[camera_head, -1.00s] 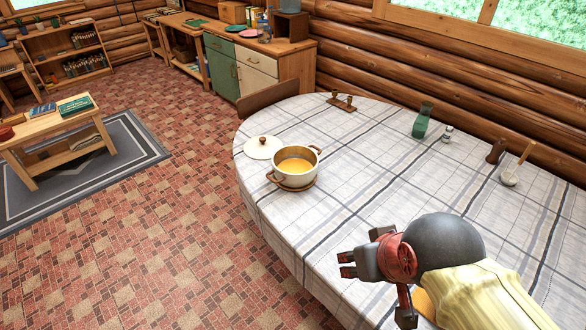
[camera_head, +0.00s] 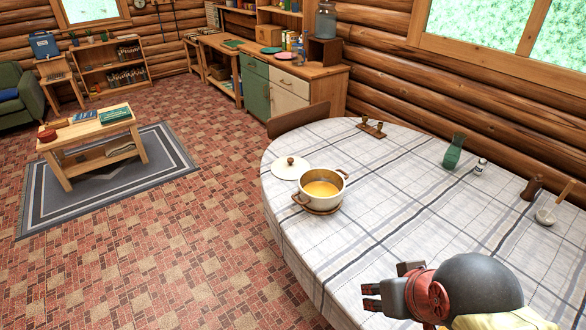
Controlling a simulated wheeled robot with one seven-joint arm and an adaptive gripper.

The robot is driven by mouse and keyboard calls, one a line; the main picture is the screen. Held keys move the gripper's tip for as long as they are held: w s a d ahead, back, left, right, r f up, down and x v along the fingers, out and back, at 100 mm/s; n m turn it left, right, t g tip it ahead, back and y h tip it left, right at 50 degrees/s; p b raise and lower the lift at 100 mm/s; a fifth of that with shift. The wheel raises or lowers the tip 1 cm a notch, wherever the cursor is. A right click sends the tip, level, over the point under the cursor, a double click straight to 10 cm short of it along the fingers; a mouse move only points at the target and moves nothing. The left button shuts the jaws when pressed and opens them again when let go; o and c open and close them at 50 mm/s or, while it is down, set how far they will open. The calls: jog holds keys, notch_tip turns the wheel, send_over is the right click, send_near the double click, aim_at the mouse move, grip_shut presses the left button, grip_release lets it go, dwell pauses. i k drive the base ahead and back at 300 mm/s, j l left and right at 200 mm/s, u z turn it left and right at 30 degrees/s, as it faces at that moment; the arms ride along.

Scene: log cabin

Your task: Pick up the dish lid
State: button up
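The dish lid (camera_head: 291,168) is a round, cream-white disc with a brown knob on top. It lies on the tablecloth near the table's left rim. A cream pot (camera_head: 336,197) with brown handles and yellow-orange contents stands just right of it, on a round brown trivet. My gripper (camera_head: 368,296) is at the lower right of the view, well nearer to me than the lid and pot. Its two dark fingers point left and stand apart, with nothing seen between them.
The oval table (camera_head: 400,190) has a checked cloth. A brown candle holder (camera_head: 371,128), green vase (camera_head: 453,152), small shaker (camera_head: 480,166) and brown mill (camera_head: 531,187) stand towards its far side. A chair back (camera_head: 298,119) is behind the lid. The cloth between gripper and pot is clear.

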aim_at(288, 167)
jog(key=z, duration=0.35)
jog(key=i+j+z, duration=0.4)
jog(key=j, duration=0.15)
jog(key=i+j+z, duration=0.2)
jog(key=j+z, duration=0.2)
jog(key=j, duration=0.2)
jog(key=i+j, duration=0.1)
jog(key=j, duration=0.3)
jog(key=i+j, duration=0.15)
jog(key=j, duration=0.25)
jog(key=i+j, duration=0.1)
jog(key=j, duration=0.3)
jog(key=i+j+z, duration=0.1)
jog(key=j, duration=0.3)
jog(key=i+j, duration=0.15)
jog(key=j, duration=0.25)
jog(key=i+j, duration=0.1)
jog(key=j, duration=0.3)
jog(key=i+j, duration=0.15)
jog(key=j, duration=0.25)
jog(key=z, duration=0.05)
